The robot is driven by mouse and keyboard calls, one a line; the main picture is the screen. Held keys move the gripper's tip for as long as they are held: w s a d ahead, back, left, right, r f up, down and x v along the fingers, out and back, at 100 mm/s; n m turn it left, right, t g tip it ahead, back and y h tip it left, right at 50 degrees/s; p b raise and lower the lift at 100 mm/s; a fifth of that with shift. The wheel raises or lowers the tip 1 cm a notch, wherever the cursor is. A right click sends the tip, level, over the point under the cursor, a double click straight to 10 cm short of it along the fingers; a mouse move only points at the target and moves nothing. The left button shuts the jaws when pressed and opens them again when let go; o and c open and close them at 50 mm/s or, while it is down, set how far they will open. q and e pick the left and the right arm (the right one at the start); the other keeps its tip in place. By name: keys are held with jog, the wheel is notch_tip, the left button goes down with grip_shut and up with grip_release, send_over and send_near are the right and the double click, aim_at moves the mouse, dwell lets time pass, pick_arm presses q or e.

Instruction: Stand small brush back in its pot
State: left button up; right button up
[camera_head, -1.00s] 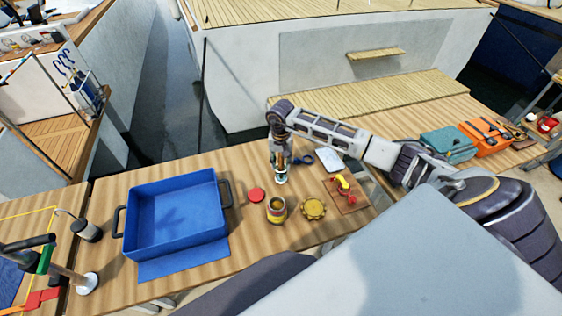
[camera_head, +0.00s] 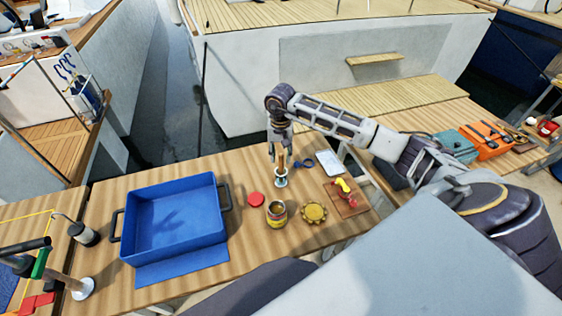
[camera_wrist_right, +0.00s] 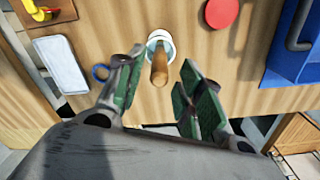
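The small brush (camera_wrist_right: 159,72) shows as a wooden handle standing upright in its small white pot (camera_wrist_right: 160,38). In the head view the brush handle (camera_head: 281,165) rises from the pot (camera_head: 281,181) on the wooden table. My right gripper (camera_head: 280,152) is above the pot, pointing down. In the right wrist view its green-padded fingers (camera_wrist_right: 162,60) are spread apart, one on each side of the handle, with visible gaps. The brush's lower end is hidden inside the pot. My left gripper is not in view.
A blue tray (camera_head: 127,229) stands left on the table (camera_head: 97,268). Blue rings (camera_head: 307,162) and a white slab (camera_head: 328,163) lie behind right.

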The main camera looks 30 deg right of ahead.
jog(key=shift+r+b, duration=0.55)
jog(key=shift+r, duration=2.5)
